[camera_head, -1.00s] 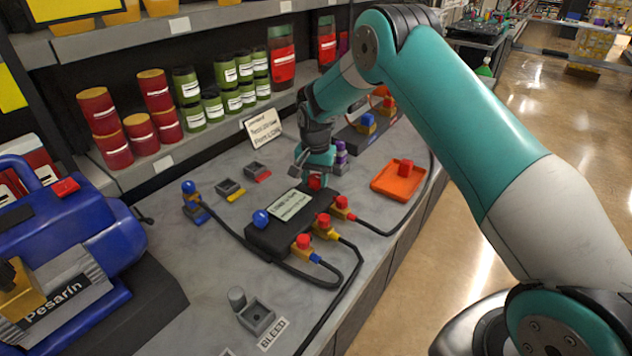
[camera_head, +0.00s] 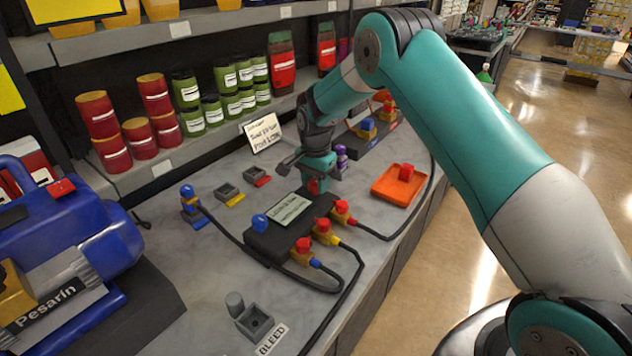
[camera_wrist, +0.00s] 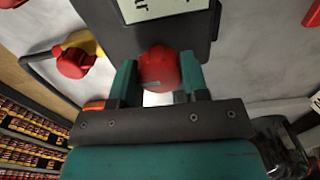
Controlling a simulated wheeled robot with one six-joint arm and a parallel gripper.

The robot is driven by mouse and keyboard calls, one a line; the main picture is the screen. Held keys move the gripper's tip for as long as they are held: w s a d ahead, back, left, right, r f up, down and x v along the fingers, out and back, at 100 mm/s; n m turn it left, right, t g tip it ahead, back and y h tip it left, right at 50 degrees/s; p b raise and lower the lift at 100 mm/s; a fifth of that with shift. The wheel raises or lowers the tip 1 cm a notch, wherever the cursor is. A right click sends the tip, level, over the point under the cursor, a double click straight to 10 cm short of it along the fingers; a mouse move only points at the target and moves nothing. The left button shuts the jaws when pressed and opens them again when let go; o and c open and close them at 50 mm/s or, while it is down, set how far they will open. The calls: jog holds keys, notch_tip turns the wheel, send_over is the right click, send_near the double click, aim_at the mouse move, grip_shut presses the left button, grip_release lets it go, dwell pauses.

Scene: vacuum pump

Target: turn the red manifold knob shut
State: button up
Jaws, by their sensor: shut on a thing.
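The red manifold knob (camera_wrist: 160,70) sits at the end of the dark manifold block (camera_wrist: 185,38), between the two fingers of my gripper (camera_wrist: 160,84) in the wrist view. My gripper is shut on the knob. In the head view my gripper (camera_head: 316,184) is at the far end of the manifold block (camera_head: 272,245), and only a little of the red knob (camera_head: 313,187) shows beneath it. A pale label (camera_head: 291,209) lies on top of the block. A blue knob (camera_head: 260,222) is on its near left end.
Several red-knobbed valves with hoses, such as this one (camera_head: 304,245), stick out on the block's right side. An orange tray (camera_head: 399,186) with a red piece lies to the right. A blue pump (camera_head: 75,240) stands at left. A written card (camera_head: 262,132) stands behind.

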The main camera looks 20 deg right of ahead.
aim_at(315, 181)
jog(key=shift+w+r, duration=0.1)
jog(key=o, duration=0.9)
notch_tip(315, 181, up, 17)
jog(key=b, duration=0.2)
jog(key=shift+r+b, duration=0.2)
jog(key=shift+b, duration=0.1)
jog(key=shift+a, duration=0.1)
